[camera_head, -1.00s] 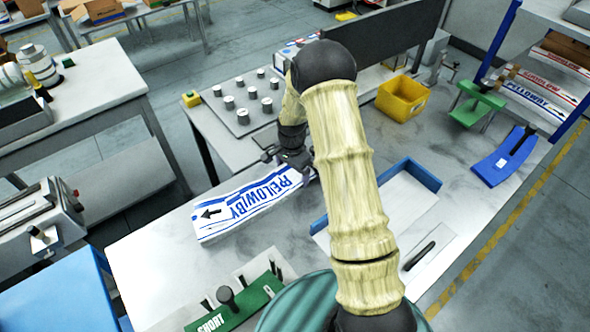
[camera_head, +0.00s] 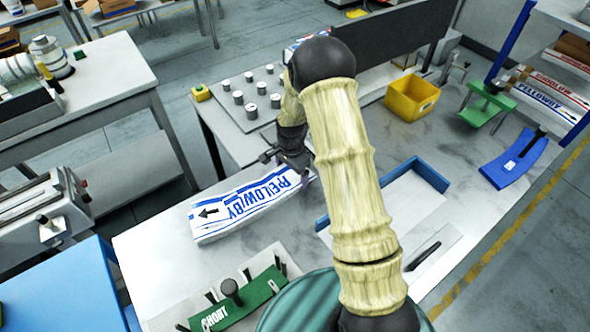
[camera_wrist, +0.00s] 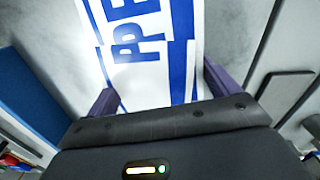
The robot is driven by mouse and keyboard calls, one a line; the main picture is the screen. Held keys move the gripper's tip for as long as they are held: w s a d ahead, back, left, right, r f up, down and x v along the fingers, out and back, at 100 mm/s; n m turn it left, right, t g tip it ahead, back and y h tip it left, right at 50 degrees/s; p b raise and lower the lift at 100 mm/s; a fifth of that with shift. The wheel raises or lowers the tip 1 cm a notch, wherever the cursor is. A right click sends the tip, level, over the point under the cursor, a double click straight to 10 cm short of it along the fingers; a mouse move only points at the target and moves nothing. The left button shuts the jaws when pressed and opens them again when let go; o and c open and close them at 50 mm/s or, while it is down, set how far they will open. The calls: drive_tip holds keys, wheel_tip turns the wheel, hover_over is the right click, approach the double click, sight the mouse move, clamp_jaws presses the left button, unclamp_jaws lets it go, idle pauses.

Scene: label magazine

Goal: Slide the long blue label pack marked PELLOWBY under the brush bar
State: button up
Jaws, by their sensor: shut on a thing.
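The long white and blue label pack marked PELLOWBY (camera_head: 232,212) lies across the bench's left part, its printed arrow pointing left. My gripper (camera_head: 297,168) is at the pack's right end. In the wrist view, the jaws of my gripper (camera_wrist: 158,92) stand on both sides of the pack (camera_wrist: 150,75) and are shut on it. I cannot tell whether the pack rests flat on the bench or is slightly raised. I cannot clearly identify the brush bar; my arm hides part of the bench's middle and back.
A blue-edged tray (camera_head: 428,174) is right of my arm. A green block marked SHORT (camera_head: 238,305) lies at the front. A yellow bin (camera_head: 411,98), a green stand (camera_head: 487,106) and a curved blue piece (camera_head: 515,160) are behind and right. A machine (camera_head: 50,212) stands left, across a gap.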

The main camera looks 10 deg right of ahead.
drive_tip(key=shift+s+a, duration=0.25)
drive_tip(key=shift+a, duration=0.25)
drive_tip(key=shift+s+a, duration=0.2)
drive_tip(key=shift+a, duration=0.3)
drive_tip(key=o, duration=1.3)
drive_tip(key=shift+o, duration=0.2)
wheel_tip(320, 180, up, 17)
drive_tip(key=b, duration=0.3)
drive_tip(key=shift+r, duration=0.2)
